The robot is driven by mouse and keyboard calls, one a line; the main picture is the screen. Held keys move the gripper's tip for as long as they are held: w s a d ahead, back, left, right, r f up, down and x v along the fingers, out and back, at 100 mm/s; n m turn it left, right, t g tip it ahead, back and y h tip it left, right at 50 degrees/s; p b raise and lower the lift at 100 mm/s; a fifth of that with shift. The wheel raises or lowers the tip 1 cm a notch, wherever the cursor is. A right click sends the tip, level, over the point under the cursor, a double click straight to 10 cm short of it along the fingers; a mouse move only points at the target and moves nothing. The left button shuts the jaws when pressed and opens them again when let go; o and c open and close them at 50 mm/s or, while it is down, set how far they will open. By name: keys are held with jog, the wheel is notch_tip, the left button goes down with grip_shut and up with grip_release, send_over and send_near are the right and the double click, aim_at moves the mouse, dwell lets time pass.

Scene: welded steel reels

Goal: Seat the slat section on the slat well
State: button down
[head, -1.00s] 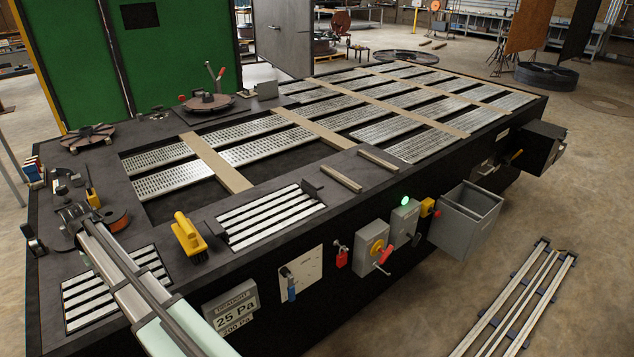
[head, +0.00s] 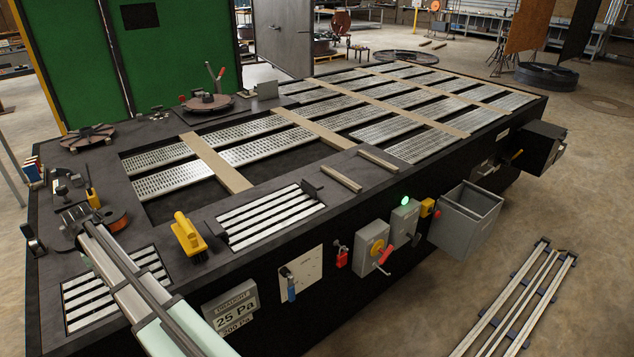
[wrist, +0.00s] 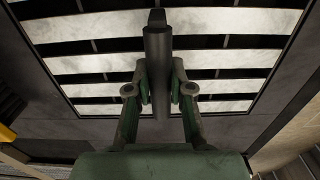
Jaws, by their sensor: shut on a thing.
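A slat section (head: 82,317) of several pale slats with black gaps is at the near left of the black table, partly covered by my arm in the head view. It also shows in the wrist view (wrist: 90,65). My gripper (wrist: 160,92) is shut on a dark upright grip bar at the middle of these slats. The head view hides the fingers. A dark edge runs around the slats; I cannot tell whether they lie flush in a well or just above it. A similar slatted panel (head: 270,217) lies farther right.
A yellow-handled brush (head: 187,235) stands between the two slatted panels. A reel with orange wire (head: 112,222) is behind my arm. A large dark opening (head: 180,205) lies beyond, with perforated strips and tan bars. Control boxes (head: 375,245) stick out from the table's front.

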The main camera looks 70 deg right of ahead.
jog(key=c, duration=1)
grip_release()
jog(key=shift+o, duration=0.6)
jog(key=o, duration=0.9)
